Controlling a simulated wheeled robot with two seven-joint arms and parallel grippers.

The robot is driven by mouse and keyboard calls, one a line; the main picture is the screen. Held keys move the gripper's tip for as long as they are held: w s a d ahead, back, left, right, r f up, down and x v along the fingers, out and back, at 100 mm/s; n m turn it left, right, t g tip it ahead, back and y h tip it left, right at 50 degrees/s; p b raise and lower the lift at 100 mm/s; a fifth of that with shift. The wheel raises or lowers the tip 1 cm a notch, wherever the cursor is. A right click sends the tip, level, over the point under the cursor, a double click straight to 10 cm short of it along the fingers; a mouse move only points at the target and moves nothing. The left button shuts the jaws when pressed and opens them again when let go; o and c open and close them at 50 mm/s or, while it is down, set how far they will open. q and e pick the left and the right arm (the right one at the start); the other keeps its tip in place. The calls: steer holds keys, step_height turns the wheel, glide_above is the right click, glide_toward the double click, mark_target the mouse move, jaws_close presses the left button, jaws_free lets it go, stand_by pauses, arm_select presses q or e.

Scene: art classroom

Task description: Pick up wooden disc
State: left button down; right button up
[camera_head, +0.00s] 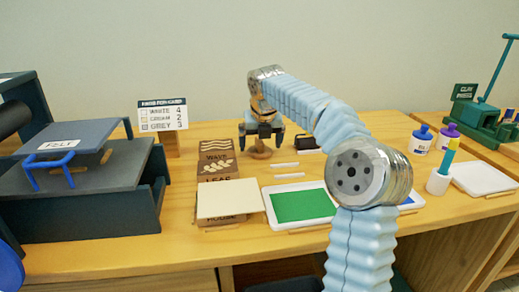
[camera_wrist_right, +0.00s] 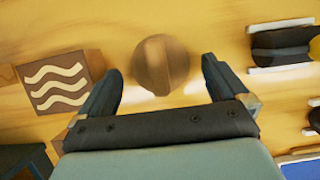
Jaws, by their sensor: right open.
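The wooden disc (camera_wrist_right: 160,62) is round and brown and lies on the wooden table. In the right wrist view it is between and slightly beyond the fingertips. My right gripper (camera_wrist_right: 162,72) is open, with one finger on each side of the disc and visible gaps between. In the head view the right gripper (camera_head: 261,142) points down over the disc (camera_head: 260,153), which is partly hidden by the fingers. My left gripper is not in view.
White sticks (camera_head: 290,176) and a green-topped tray (camera_head: 300,205) are to the right.

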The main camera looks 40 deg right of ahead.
steer(key=shift+x, duration=0.75)
steer(key=c, duration=1)
steer(key=shift+r, duration=0.15)
steer(key=shift+r, duration=0.25)
step_height(320, 180, up, 3)
steer(key=shift+f, duration=0.1)
steer(key=s+a+r, duration=0.1)
steer(key=s+r, duration=0.2)
steer(key=s, duration=0.1)
steer(key=s+a+r+b, duration=0.1)
steer(key=s+r, duration=0.2)
steer(key=s, duration=0.2)
steer(key=s+a+r, duration=0.2)
steer(key=s+r, duration=0.1)
steer(key=s, duration=0.1)
steer(key=shift+s+r, duration=0.2)
steer(key=shift+r, duration=0.05)
